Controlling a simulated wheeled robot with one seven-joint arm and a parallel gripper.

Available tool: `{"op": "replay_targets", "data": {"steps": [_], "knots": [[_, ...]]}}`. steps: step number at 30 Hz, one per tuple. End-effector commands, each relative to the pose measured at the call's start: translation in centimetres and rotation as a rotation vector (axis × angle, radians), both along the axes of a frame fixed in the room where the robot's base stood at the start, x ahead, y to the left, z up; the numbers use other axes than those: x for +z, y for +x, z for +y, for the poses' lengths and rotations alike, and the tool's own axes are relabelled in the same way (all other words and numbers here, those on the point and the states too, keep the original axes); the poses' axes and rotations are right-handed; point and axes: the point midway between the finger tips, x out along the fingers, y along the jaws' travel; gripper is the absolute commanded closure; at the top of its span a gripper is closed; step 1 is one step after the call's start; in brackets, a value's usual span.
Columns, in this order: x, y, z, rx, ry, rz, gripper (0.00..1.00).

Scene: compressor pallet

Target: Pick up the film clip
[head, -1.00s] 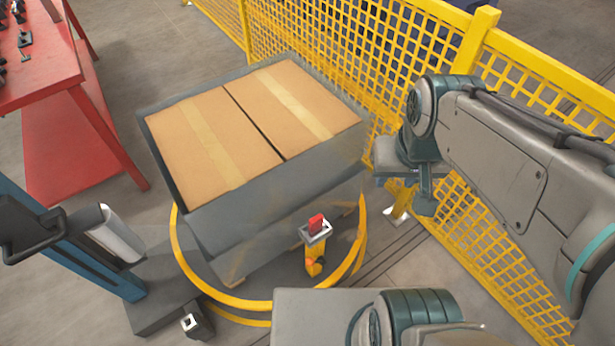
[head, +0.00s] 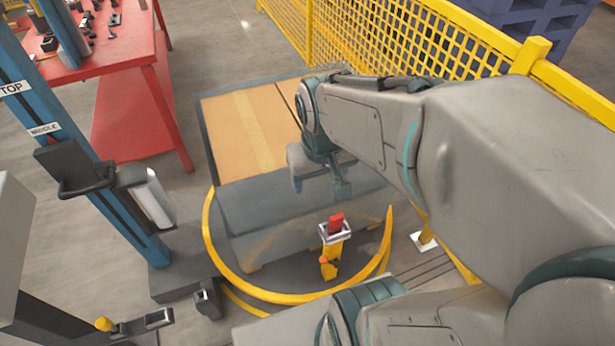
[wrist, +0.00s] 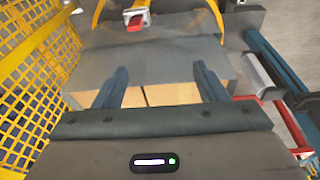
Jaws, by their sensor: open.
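The film clip appears to be the small red piece (head: 336,223) in a white-rimmed holder (head: 324,237) on a yellow post, in front of the wrapped pallet load. The red piece also shows at the top of the wrist view (wrist: 136,20). My gripper (head: 342,190) is above and behind the clip in the head view, near the load's front side. In the wrist view my gripper (wrist: 162,78) has its two dark fingers apart with nothing between them, and the clip is well beyond them.
A yellow mesh fence (head: 405,40) runs behind. A blue mast (head: 100,175) stands at the left, and a red table (head: 120,55) at the back left.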

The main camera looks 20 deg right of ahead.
Motion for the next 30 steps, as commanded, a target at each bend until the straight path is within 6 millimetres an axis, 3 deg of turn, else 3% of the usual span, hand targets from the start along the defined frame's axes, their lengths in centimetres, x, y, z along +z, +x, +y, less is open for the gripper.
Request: {"op": "replay_targets", "data": {"steps": [1,9,18,30], "knots": [[-1.8,1.0,-0.8,-0.007,-0.013,0.027,0.35],[-10.1,5.8,-5.2,0.013,-0.046,0.134,0.35],[-19.4,8.9,-9.2,0.045,0.009,0.203,0.35],[-25.0,9.6,-10.4,0.058,0.047,0.217,0.35]]}}
